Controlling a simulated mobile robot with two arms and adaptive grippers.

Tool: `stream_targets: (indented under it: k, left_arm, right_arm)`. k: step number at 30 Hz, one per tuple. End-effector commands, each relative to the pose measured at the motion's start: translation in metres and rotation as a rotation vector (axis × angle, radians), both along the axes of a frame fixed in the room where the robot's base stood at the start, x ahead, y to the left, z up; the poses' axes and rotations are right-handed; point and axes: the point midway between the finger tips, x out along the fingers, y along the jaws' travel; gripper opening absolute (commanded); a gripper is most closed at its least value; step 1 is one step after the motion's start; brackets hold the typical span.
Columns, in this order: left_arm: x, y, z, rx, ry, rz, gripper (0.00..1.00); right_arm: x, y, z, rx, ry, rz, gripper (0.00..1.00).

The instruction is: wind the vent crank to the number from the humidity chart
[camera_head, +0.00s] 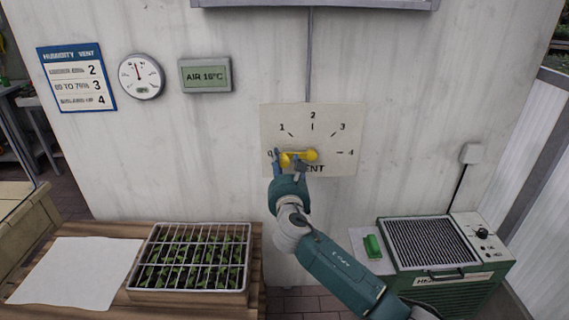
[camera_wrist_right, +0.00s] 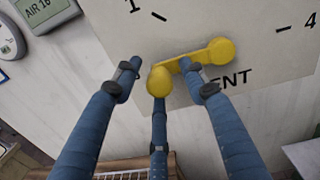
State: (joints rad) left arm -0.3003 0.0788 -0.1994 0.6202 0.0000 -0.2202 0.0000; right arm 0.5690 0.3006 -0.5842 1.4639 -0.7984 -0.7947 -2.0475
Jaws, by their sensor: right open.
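The vent dial plate (camera_head: 335,125) on the white wall carries the marks 0 to 4. Its yellow crank (camera_head: 311,155) has its hub at the plate's lower middle, and its arm points left, towards 0. My right gripper (camera_head: 287,164) is open at the crank's left end. In the right wrist view the yellow knob (camera_wrist_right: 160,82) sits between its three blue fingers; I cannot tell whether they touch it. The humidity chart (camera_head: 77,79) hangs at upper left, with rows ending in 2, 3 and 4; the middle row reads about "60 to 75%". My left gripper is not in view.
A round gauge (camera_head: 141,77) with its needle near upright and an air display (camera_head: 205,76) reading about 16°C hang beside the chart. Below stand a wooden bench (camera_head: 258,270) with a seedling tray (camera_head: 190,297) and white sheet, and a green heater (camera_head: 450,292) at right.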

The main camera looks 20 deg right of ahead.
Motion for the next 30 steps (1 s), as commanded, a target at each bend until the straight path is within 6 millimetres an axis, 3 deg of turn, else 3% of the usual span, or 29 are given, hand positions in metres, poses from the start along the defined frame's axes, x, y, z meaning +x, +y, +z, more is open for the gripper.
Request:
stream_targets:
  k: [3,9,10,22,30]
  left_arm:
    - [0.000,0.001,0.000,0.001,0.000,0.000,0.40]
    - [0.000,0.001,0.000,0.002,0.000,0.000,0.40]
    - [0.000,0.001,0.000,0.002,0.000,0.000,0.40]
    - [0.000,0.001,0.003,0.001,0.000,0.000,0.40]
    - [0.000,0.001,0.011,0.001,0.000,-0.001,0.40]
  right_arm:
    - [0.000,0.000,0.000,0.000,0.000,0.000,0.42]
    - [0.000,0.000,0.000,0.000,0.000,0.000,0.03]
    - [0.000,0.000,0.000,0.000,0.000,0.000,0.00]
    - [-0.001,0.000,0.003,0.036,-0.009,0.000,0.00]
    - [-0.001,-0.001,0.017,0.188,-0.052,0.000,0.00]
